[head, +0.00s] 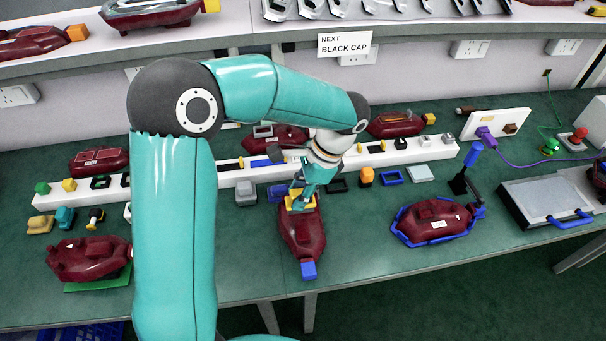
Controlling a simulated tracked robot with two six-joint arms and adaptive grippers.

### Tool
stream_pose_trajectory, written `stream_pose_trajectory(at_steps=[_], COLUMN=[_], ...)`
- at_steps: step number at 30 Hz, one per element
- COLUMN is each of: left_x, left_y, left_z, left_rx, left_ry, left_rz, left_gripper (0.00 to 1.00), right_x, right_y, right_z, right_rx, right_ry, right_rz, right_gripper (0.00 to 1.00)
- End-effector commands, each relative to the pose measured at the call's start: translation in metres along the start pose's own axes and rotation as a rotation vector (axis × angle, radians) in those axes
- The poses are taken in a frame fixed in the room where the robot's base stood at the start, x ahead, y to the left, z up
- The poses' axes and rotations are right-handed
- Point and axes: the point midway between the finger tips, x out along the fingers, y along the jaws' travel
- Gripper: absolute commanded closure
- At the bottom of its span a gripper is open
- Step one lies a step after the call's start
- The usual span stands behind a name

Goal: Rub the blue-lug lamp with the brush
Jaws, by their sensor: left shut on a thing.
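The blue-lug lamp (302,233) is a dark red tail lamp lying on the green bench in the middle, with a blue lug at its near end. My left gripper (301,196) is over the lamp's far end, shut on a small yellow thing, which I take to be the brush (300,204). The brush is at the lamp's far end and seems to touch its top; the fingers hide part of the contact. My right gripper is not in view.
A white rail (240,173) with small caps runs behind. Another red lamp (434,220) sits in a blue cradle at right, near a grey tray (543,206). A lamp on a green pad (90,257) lies at left. A sign (344,45) reads black cap. Bench between lamp and cradle is clear.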

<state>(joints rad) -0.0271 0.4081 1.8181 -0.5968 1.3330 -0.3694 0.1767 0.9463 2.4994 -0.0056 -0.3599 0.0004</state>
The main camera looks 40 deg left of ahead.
Motion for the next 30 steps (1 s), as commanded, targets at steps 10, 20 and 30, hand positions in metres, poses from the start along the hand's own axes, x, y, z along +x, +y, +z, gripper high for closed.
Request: stream_pose_trajectory(at_steps=[10, 20, 30], left_x=[-0.033, -0.037, -0.038], left_y=[0.000, 0.000, 0.000], left_z=[0.014, 0.015, 0.015], left_rx=[-0.001, 0.000, 0.001], left_ry=[0.001, 0.001, 0.001], left_rz=[0.000, 0.000, 0.000], left_gripper=[0.98, 0.98, 0.98], right_x=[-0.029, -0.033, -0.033], right_y=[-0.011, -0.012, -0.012], right_z=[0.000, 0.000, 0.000], right_rx=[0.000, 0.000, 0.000], right_ry=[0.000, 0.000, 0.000], right_rz=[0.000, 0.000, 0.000], right_gripper=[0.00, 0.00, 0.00])
